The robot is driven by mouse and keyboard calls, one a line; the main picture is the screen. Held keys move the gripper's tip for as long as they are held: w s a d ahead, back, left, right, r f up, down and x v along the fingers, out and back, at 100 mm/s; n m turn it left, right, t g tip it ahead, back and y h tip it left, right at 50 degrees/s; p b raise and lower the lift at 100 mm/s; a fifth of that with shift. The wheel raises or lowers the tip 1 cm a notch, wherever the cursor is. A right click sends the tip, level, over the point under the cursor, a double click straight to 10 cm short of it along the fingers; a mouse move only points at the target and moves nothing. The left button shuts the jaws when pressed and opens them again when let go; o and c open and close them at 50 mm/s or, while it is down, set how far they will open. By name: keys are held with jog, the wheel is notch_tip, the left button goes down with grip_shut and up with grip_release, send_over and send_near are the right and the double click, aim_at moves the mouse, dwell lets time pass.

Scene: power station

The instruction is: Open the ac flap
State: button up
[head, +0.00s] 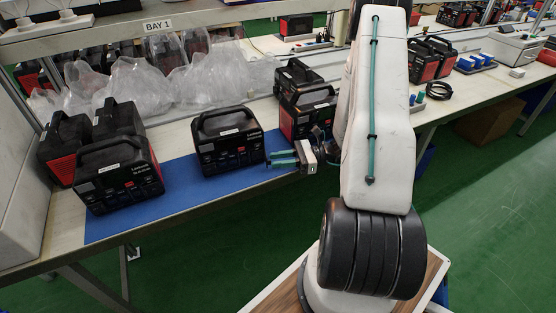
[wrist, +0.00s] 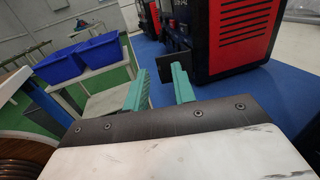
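A black power station (head: 230,142) with a handle stands upright on the blue mat (head: 185,183), its front panel facing me. The panel's details are too small to tell which part is the AC flap or whether it is shut. My gripper (head: 271,159) is just right of this station's lower front, its green fingers pointing left. In the wrist view, my gripper (wrist: 157,84) has its green fingers apart with nothing between them. A black and red power station (wrist: 236,38) stands close beyond the right finger there. I cannot tell if they touch.
Several more power stations (head: 118,173) stand at the left of the bench, and others (head: 305,108) stand just behind my gripper. Clear plastic bags (head: 145,80) lie behind. Blue bins (wrist: 102,51) show in the wrist view. Bare mat lies before the middle station.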

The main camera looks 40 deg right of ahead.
jog(key=shift+w+a, duration=0.15)
jog(key=shift+a, duration=0.15)
grip_shut()
jog(key=shift+w+d+n+g+y, duration=0.1)
jog(key=shift+d+n+g+y, duration=0.25)
jog(key=shift+n+g+y, duration=0.5)
jog(key=shift+h, duration=0.25)
grip_release()
jog(key=v, duration=0.8)
jog(key=shift+r, duration=0.1)
